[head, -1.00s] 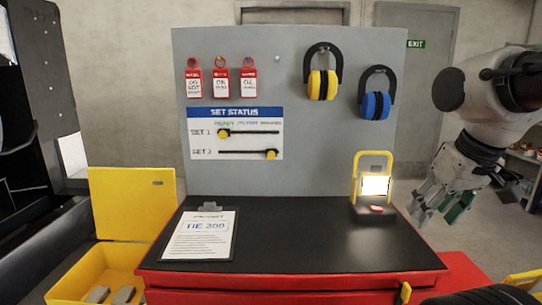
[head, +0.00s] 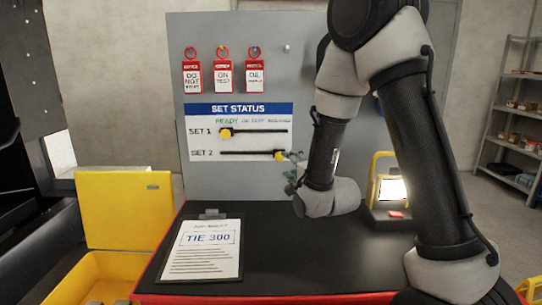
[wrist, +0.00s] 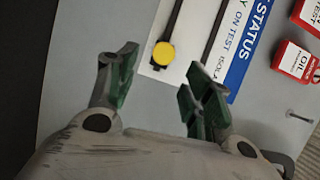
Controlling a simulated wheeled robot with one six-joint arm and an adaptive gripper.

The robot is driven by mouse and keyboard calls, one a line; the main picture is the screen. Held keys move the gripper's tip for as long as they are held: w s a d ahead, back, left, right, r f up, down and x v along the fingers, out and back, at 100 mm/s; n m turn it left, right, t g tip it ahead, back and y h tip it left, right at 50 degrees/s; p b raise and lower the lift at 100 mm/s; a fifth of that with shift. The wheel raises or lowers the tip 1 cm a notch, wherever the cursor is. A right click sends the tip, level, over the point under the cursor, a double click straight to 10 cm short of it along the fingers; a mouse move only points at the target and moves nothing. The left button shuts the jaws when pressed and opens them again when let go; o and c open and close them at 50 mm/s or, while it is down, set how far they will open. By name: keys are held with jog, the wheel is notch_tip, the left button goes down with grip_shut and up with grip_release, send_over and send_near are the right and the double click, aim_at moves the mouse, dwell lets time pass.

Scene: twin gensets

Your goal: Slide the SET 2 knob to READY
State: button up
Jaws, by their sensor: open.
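The SET STATUS panel (head: 238,174) is on the grey upright board, with READY at the left of its label row. The yellow SET 2 knob (head: 280,155) sits at the right end of the lower black slot, away from READY. The yellow SET 1 knob (head: 226,133) is at the left end of the upper slot, under READY. My gripper (head: 292,173) is just right of and below the SET 2 knob. In the wrist view my open gripper (wrist: 162,88) has the SET 2 knob (wrist: 163,55) beyond and between its fingertips, apparently untouched.
Red tags (head: 223,77) hang above the panel. A clipboard (head: 203,250) lies on the black worktop (head: 300,270) below. A lit yellow work lamp (head: 391,190) stands on the right, partly behind my arm. A yellow box (head: 122,210) is at the left.

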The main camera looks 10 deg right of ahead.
aim_at(280, 157)
jog(key=shift+m, duration=0.3)
jog(key=w, duration=0.2)
jog(key=w+a, duration=0.1)
jog(key=w, duration=0.2)
jog(key=w+a, duration=0.1)
jog(key=w, duration=0.2)
jog(key=shift+a, duration=0.1)
grip_shut()
jog(key=shift+a, duration=0.1)
